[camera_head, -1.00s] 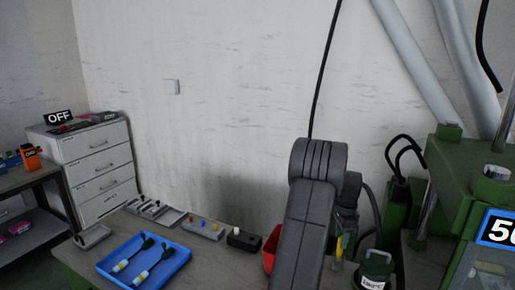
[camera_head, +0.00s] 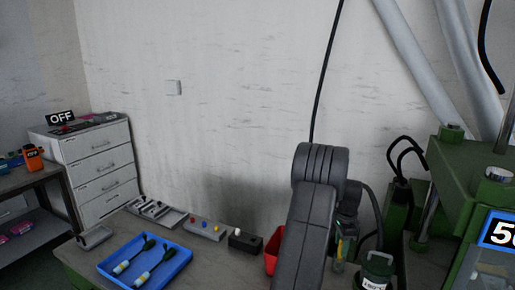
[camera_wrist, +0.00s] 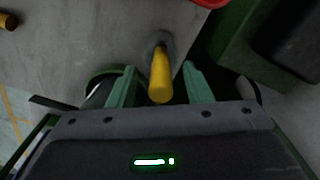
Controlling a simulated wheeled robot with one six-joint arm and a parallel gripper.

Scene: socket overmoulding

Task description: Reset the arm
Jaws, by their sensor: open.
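My arm stands in the right half of the head view, bent at a dark grey joint. In the wrist view my gripper (camera_wrist: 160,82) shows two greenish fingers spread apart, with a gap on either side of a yellow handle (camera_wrist: 161,76). The handle is upright or tilted toward the camera; I cannot tell which. Its dark far end meets the grey surface. I see no contact between the fingers and the handle.
A blue tray (camera_head: 181,264) with two dark-tipped tools lies on the table at left. A red bin (camera_head: 271,256) stands beside my arm. A green press (camera_head: 462,190) stands at right. A drawer cabinet (camera_head: 98,168) stands far left. The wall space above the table is open.

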